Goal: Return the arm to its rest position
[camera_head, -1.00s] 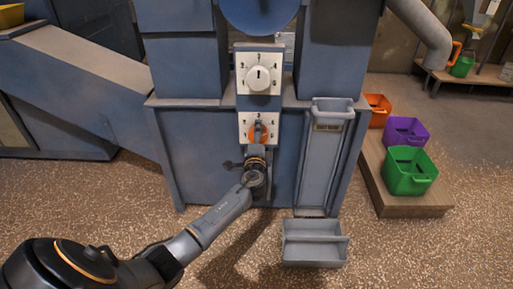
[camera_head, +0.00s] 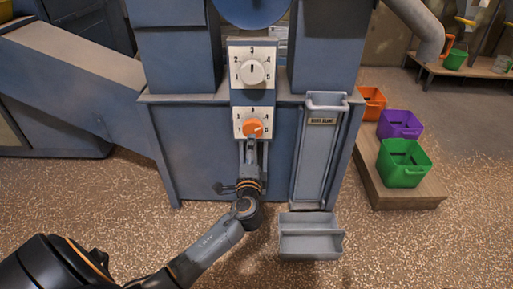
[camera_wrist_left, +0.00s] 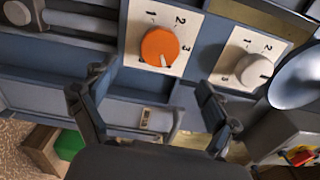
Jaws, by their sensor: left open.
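The blue machine (camera_head: 200,150) carries two dial plates. The upper one has a white knob (camera_head: 252,72). The lower one has an orange knob (camera_head: 253,127), its pale mark pointing to the lower right in the head view. In the left wrist view the orange knob (camera_wrist_left: 159,46) lies ahead of the fingers and the white knob (camera_wrist_left: 254,70) to its right. My left gripper (camera_head: 250,148) is just below the orange knob in the head view. In the left wrist view my left gripper (camera_wrist_left: 150,100) has its fingers spread, with nothing between them. My right gripper is not in view.
A grey chute panel (camera_head: 316,150) is right of the dials, above a grey bin (camera_head: 311,242) on the floor. Orange (camera_head: 371,101), purple (camera_head: 400,124) and green (camera_head: 404,163) buckets stand on a wooden platform (camera_head: 410,200) at right. Floor is clear at lower right.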

